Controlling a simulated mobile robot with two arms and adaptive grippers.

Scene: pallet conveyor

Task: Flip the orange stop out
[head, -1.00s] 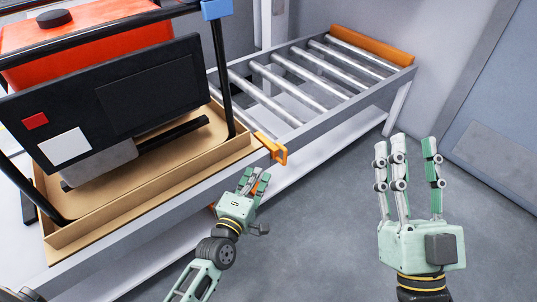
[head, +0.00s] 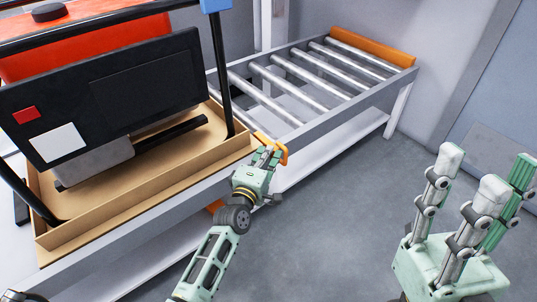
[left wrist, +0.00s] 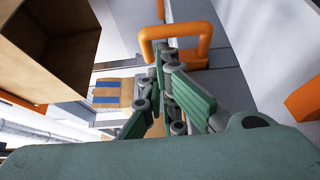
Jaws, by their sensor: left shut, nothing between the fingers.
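The orange stop (head: 283,153) is a bent loop on the near side rail of the roller conveyor, just past the corner of the cardboard tray. My left gripper (head: 268,153) is shut and empty, its fingertips at the stop and covering part of it. In the left wrist view the stop's loop (left wrist: 178,30) arches just beyond the closed fingertips (left wrist: 167,58); I cannot tell whether they touch it. My right gripper (head: 488,172) is open and empty, raised over the floor at the right, away from the conveyor.
A cardboard tray (head: 120,215) on the conveyor's left part holds a black-framed machine (head: 110,90) with an orange-red top. Bare rollers (head: 310,85) run to an orange end bar (head: 372,52). The grey floor (head: 330,220) at the front is clear.

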